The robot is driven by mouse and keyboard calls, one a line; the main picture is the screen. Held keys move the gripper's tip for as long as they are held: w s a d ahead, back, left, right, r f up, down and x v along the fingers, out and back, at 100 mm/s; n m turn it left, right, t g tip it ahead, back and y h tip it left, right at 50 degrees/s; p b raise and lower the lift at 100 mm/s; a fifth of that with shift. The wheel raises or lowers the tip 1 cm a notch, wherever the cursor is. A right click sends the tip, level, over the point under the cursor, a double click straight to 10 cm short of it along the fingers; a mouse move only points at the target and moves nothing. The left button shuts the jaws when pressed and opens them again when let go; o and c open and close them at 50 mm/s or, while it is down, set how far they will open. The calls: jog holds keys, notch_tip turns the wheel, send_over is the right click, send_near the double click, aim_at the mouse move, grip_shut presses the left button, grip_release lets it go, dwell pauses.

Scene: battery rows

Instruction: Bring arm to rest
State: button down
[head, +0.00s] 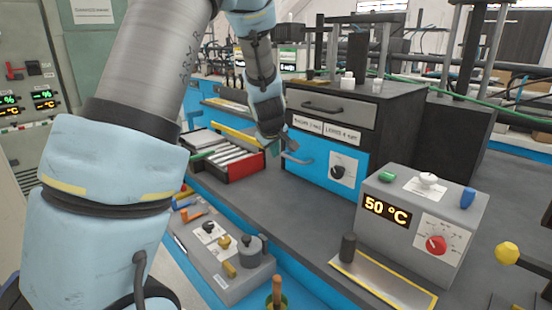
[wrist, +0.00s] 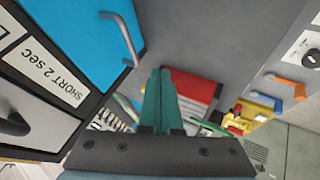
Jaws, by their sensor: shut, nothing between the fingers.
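My arm reaches from the left foreground over the bench in the head view. My gripper (head: 276,147) hangs beside the blue-fronted cabinet, near its lower handle. In the wrist view the green fingers of my gripper (wrist: 160,75) lie together, shut and empty. The gripper appears apart from the blue front (wrist: 82,30) and its handle (wrist: 120,38), though the exact gap is hard to judge.
The cabinet (head: 375,115) has a grey drawer (head: 333,110) above a blue front (head: 310,162). A red battery tray (head: 246,169) sits left of the gripper. A 50 °C control box (head: 465,208) stands at right. Grey bench surface (head: 285,205) lies clear between.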

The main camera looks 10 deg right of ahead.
jog(key=s+a+f+m+g+y, duration=0.1)
jog(key=s+a+m+g, duration=0.4)
jog(key=s+a, duration=1.7)
jog(key=a+y, duration=0.1)
jog(key=a, duration=0.2)
jog(key=shift+s+a+f+m+g+y, duration=0.3)
jog(key=shift+a+f+g, duration=0.05)
jog(key=shift+a+g, duration=0.05)
